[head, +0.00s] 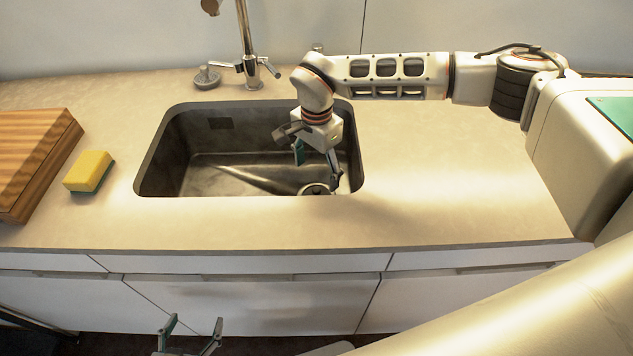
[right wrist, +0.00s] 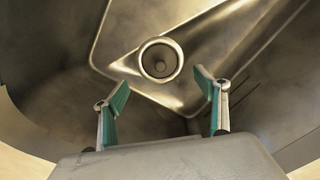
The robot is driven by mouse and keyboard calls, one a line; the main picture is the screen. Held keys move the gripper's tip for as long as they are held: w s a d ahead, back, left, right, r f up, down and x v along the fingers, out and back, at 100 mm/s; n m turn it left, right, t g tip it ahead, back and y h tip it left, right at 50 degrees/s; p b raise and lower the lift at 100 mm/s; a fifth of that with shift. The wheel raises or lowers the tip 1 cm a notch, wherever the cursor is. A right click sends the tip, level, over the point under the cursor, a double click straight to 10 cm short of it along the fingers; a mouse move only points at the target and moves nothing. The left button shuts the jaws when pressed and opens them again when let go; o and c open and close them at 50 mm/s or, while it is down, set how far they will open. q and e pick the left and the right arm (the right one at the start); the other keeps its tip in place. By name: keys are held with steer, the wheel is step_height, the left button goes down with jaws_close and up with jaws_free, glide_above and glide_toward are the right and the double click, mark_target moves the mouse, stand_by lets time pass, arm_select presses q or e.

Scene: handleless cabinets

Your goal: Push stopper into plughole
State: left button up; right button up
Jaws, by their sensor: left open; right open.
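The sink (head: 160,150) is a dark metal basin set in the counter. A round metal plughole (right wrist: 146,47) with a darker disc and small centre knob shows in the right wrist view; I cannot tell whether this centre is a stopper seated in it. It also shows near the basin's front right in the head view (head: 313,189), partly cut off by the rim. A grey round knobbed piece, perhaps a stopper (head: 206,77), sits behind the sink. My right gripper (head: 318,172) is open and empty inside the basin, fingers near the plughole (right wrist: 163,84). My left gripper (head: 196,324) is open, low before the cabinets.
A tap (head: 247,50) rises behind the sink. A yellow and green sponge (head: 89,170) and a wooden board (head: 30,155) lie left of it. The counter right of the sink (head: 450,170) is clear. Handleless cabinet fronts (head: 260,300) stand below.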

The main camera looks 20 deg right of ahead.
mark_target(316, 189)
steer(key=shift+r, duration=1.6)
